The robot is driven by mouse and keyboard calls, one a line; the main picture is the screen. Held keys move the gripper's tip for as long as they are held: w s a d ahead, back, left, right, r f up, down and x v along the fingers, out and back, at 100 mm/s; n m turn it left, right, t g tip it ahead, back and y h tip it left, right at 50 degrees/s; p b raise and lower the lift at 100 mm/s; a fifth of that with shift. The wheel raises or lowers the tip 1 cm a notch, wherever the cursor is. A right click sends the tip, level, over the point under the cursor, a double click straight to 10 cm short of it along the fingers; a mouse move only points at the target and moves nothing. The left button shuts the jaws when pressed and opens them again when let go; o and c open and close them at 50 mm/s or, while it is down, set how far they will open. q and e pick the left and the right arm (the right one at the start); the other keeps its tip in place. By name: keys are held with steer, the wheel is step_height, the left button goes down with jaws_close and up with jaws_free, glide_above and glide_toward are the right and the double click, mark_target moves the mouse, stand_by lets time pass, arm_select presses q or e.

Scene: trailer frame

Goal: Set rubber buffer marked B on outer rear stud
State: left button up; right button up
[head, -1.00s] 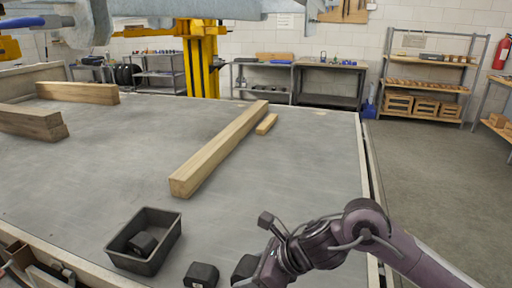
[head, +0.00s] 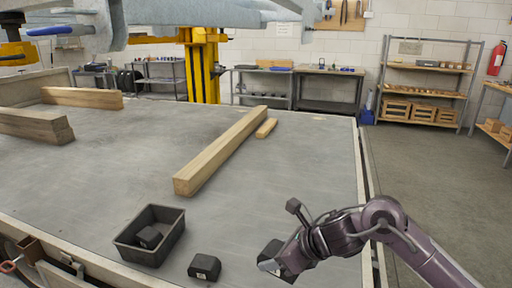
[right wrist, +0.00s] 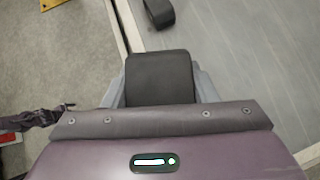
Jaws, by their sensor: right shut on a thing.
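My right gripper (head: 272,262) is shut on a black rubber buffer (head: 282,255), near the front of the grey deck. In the right wrist view this buffer (right wrist: 160,78) sits between the two grey fingers. No letter on it is readable. A second black buffer (head: 204,266) stands on the deck to the left, with a small pale mark too small to read. I cannot make out the outer rear stud. My left gripper is not in view.
A long timber beam (head: 222,153) and a short wood strip (head: 266,128) lie on the deck (head: 110,165). More timbers (head: 35,125) lie at the left. A raised side rail (head: 366,200) edges the deck at right. The right middle of the deck is clear.

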steer(key=w+d+f+m+t+h, duration=0.1)
steer(key=w+d+f+m+h, duration=0.15)
steer(key=d, duration=0.75)
steer(key=w+d+f+m+t+h, duration=0.2)
steer(key=w+d+f+m, duration=0.15)
steer(key=d, duration=0.75)
steer(key=w+d+f+m+t+h, duration=0.1)
steer(key=w+d+f+m+h, duration=0.2)
steer(key=d, duration=0.7)
steer(key=s+d+r+m+h, duration=0.1)
steer(key=s+d+m, duration=0.25)
steer(key=d, duration=0.45)
steer(key=s+d+r+m+h, duration=0.15)
steer(key=s+d, duration=0.25)
steer(key=d, duration=0.4)
steer(key=s+a+f+n+y, duration=0.1)
steer(key=s+a+n+y, duration=0.15)
steer(key=a, duration=2.15)
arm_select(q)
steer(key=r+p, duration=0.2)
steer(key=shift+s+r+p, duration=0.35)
arm_select(e)
steer(key=s+a+r, duration=0.7)
steer(key=a+r, duration=0.1)
steer(key=r, duration=0.1)
steer(key=shift+a, duration=0.2)
